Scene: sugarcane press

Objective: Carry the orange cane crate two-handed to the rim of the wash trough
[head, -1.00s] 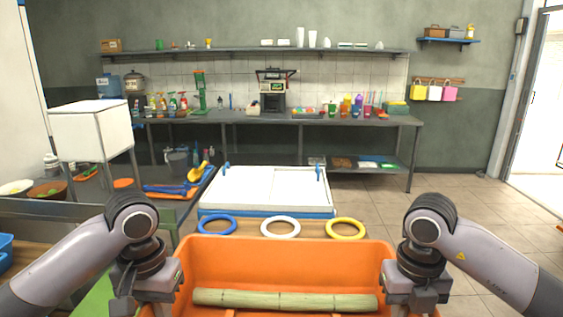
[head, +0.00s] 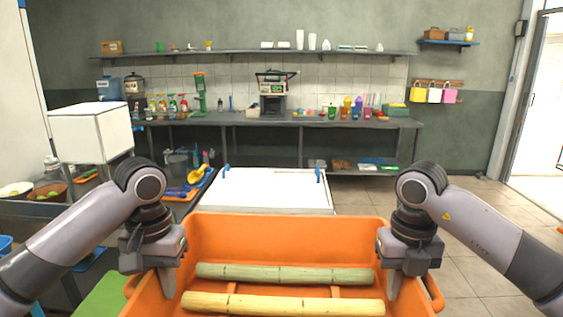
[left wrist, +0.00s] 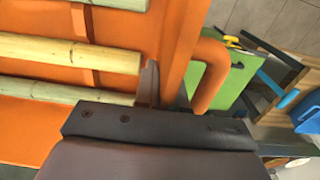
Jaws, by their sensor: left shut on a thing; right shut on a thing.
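The orange cane crate (head: 290,229) is in front of me at the bottom of the head view, with green and yellow cane stalks lying across it. My left gripper (head: 166,284) is shut on its left wall and my right gripper (head: 393,284) on its right wall. In the left wrist view, one finger (left wrist: 149,82) is inside the crate wall (left wrist: 183,45), beside the cane ends and an orange handle loop. A white-topped unit (head: 270,190) with blue handles stands just beyond the crate; I cannot tell whether it is the wash trough. The crate's underside is hidden.
A dark counter (head: 35,215) with a white box (head: 92,133) on legs is at the left. A long back bench (head: 300,122) holds bottles and a press. Tiled floor (head: 455,200) is open at the right.

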